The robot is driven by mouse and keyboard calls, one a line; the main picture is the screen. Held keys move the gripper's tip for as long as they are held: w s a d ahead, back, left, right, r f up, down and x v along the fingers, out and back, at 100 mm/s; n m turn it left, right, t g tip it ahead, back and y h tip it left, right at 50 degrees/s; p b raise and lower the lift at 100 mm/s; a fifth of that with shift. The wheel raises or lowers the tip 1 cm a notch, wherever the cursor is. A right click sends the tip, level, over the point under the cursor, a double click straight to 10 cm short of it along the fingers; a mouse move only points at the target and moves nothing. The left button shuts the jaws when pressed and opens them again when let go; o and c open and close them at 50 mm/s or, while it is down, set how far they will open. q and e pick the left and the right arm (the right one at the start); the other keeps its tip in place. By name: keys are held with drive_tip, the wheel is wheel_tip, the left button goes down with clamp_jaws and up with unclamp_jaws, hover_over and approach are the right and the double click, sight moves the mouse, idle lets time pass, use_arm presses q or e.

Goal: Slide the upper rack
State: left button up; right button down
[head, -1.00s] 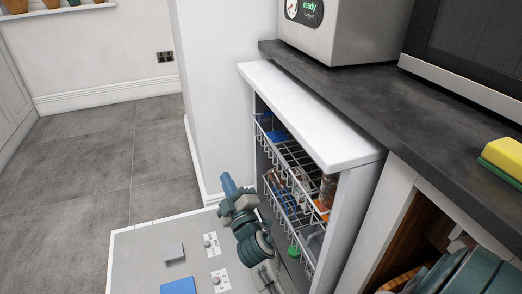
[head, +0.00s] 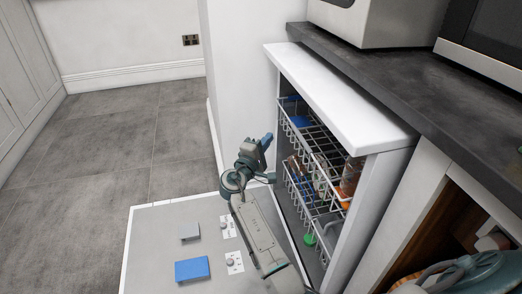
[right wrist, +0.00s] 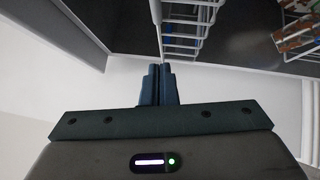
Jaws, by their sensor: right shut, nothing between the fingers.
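The upper rack (head: 300,133) is a white wire basket inside the open dishwasher, under its white top. It holds a blue item and a clear brownish container near the right end. In the right wrist view, white rack wires (right wrist: 186,28) show beyond the fingers; I cannot tell which rack they belong to. My right gripper (head: 267,141) is shut and empty, with its blue fingertips just left of the upper rack's front, apparently apart from it. Its shut fingers also show in the right wrist view (right wrist: 158,72). My left gripper is not in view.
The lower rack (head: 299,192) holds several items, including a green one. The dishwasher door (head: 150,235) lies open below my right arm, with a blue block (head: 192,269) and a grey piece (head: 190,232) on it. A dark worktop (head: 375,85) runs to the right. The floor at left is clear.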

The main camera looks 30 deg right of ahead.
sight(290, 124)
drive_tip(key=shift+w+d+r, duration=0.1)
drive_tip(key=shift+d+r, duration=0.1)
drive_tip(key=shift+d, duration=0.9)
drive_tip(key=shift+w+d+r, duration=0.15)
drive_tip(key=shift+d+r, duration=0.05)
drive_tip(key=shift+d, duration=0.85)
drive_tip(key=shift+w+d+r, duration=0.1)
drive_tip(key=shift+d+r, duration=0.1)
drive_tip(key=shift+d, duration=0.9)
drive_tip(key=shift+d, duration=0.2)
drive_tip(key=shift+s+d+r+p, duration=0.1)
drive_tip(key=shift+s+d+p, duration=0.2)
drive_tip(key=shift+d, duration=0.85)
drive_tip(key=shift+s+d+p, duration=0.15)
drive_tip(key=shift+s+d, duration=0.1)
drive_tip(key=shift+d, duration=0.85)
